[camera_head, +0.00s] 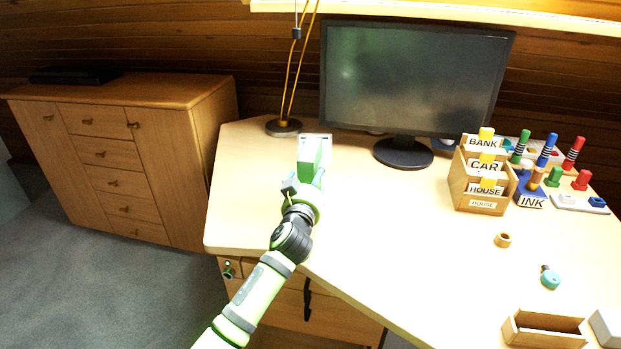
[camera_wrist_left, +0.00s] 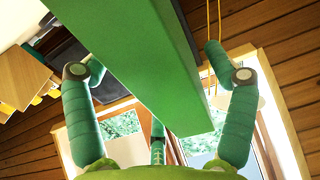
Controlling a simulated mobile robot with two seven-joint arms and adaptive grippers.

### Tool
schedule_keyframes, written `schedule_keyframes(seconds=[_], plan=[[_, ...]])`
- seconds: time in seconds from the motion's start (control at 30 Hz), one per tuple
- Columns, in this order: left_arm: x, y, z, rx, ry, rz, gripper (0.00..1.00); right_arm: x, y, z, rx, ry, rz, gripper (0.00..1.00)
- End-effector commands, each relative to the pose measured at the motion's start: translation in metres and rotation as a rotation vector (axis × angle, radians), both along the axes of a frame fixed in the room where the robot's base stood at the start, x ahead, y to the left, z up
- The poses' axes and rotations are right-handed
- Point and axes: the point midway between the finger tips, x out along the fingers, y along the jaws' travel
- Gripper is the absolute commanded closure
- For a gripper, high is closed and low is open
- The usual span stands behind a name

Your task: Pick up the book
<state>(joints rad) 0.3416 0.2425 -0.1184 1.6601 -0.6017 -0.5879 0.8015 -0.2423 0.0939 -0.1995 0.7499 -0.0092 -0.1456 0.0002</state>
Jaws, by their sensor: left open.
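The book (camera_head: 310,154) has a green cover and a pale top edge. It stands upright near the back left of the desk, beside the lamp base. In the left wrist view the green book (camera_wrist_left: 140,60) fills the middle, close to the camera. My left gripper (camera_head: 307,180) is at the near side of the book and hides its lower part. In the left wrist view its green fingers are spread, one on each side of the book. I cannot tell whether either finger touches it. My right gripper is not in view.
The desk (camera_head: 400,220) holds a monitor (camera_head: 415,80) right of the book and a lamp base (camera_head: 284,127) behind left. A wooden card box (camera_head: 480,185), an ink stand (camera_head: 530,192) and small toys stand at the right. An open wooden box (camera_head: 543,329) lies front right. The desk's middle is clear.

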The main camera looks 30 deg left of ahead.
Motion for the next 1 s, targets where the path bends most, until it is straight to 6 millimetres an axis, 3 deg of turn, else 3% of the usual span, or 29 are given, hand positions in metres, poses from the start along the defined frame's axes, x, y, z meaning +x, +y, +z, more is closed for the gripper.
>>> schedule_keyframes(seconds=[0.2,0.47,0.67,0.7,1.0], plan=[[0.021,0.007,0.0,0.002,0.001,0.0,0.16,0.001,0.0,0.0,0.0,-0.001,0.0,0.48],[0.022,0.007,0.0,0.001,0.001,-0.001,0.16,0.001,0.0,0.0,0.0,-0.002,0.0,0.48],[0.022,0.007,-0.001,0.001,0.001,0.0,0.96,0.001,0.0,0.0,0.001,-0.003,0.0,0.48],[0.022,0.007,-0.001,0.001,0.001,0.0,1.0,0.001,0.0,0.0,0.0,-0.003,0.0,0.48],[0.022,0.007,0.003,0.002,-0.004,-0.001,1.0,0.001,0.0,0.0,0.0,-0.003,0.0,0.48]])
